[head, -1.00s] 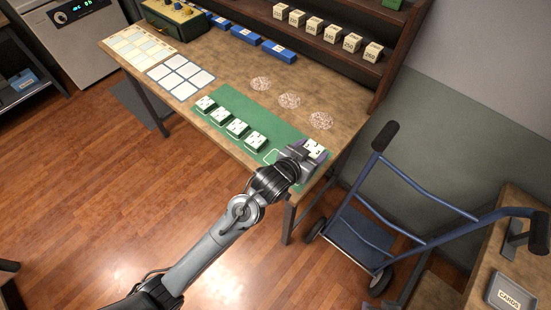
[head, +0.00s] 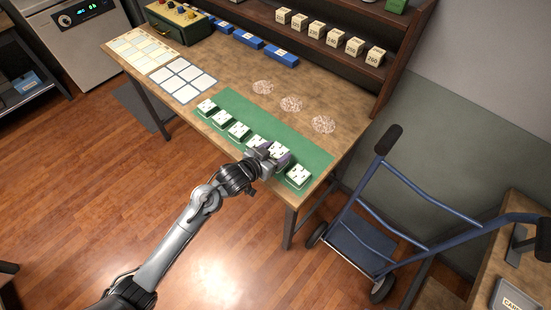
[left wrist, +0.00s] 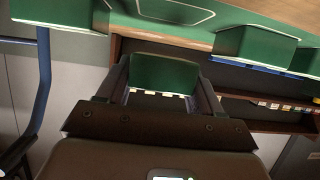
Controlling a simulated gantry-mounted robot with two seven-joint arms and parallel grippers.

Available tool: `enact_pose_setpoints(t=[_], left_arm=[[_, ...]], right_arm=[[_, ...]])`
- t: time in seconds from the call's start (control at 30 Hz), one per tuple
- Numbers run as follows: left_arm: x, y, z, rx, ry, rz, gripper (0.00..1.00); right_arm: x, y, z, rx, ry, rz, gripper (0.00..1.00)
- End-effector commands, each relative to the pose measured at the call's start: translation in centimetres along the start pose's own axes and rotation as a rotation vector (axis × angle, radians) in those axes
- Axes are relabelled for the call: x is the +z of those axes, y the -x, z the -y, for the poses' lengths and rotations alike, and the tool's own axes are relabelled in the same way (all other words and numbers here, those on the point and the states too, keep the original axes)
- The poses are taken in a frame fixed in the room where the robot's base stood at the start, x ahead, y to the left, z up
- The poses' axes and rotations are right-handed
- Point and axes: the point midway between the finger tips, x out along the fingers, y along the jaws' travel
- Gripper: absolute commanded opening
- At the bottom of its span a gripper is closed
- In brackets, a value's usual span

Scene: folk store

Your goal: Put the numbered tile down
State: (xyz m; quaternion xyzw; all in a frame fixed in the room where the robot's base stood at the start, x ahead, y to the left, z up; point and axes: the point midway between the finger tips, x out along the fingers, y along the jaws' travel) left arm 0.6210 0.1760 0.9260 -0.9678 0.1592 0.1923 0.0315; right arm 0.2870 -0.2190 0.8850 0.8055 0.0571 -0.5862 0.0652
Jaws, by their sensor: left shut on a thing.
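My left gripper (head: 270,155) is shut on a numbered tile (head: 280,151), green with a white face. It holds the tile over the green mat (head: 240,105), in the gap between the row's fourth tile (head: 256,141) and the end tile (head: 298,176). In the left wrist view the held tile (left wrist: 165,76) sits between the fingers. A bare outlined slot (left wrist: 176,12) shows on the mat between two neighbouring tiles, so the held tile is apart from the mat. The fingers partly hide it in the head view. My right gripper is in neither view.
More standing tiles (head: 207,107) fill the mat's left part. Three speckled discs (head: 291,104) lie behind the mat. White card grids (head: 183,80) lie at the left. A shelf with numbered blocks (head: 317,31) stands behind. A blue hand truck (head: 365,245) is right of the table.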

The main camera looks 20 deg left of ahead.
Motion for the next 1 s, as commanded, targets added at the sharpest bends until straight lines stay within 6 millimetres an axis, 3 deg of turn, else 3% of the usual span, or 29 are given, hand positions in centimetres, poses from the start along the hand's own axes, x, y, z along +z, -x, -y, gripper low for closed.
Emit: enact_pose_setpoints(t=[0.23,0.37,0.8,0.83,1.0], left_arm=[[2.1,-0.8,0.0,0.000,0.000,0.001,0.30],[3.0,-1.2,0.0,-0.001,0.001,0.002,0.30],[3.7,-1.5,0.0,-0.001,0.000,0.000,0.30],[3.7,-1.5,0.0,-0.001,0.000,0.001,0.69],[3.7,-1.5,0.0,-0.001,0.000,0.001,0.91]], right_arm=[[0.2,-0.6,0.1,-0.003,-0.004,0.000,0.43],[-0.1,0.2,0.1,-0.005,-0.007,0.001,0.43],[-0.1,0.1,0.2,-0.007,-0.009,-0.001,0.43],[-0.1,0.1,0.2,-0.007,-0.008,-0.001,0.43],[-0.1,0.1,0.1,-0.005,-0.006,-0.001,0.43]])
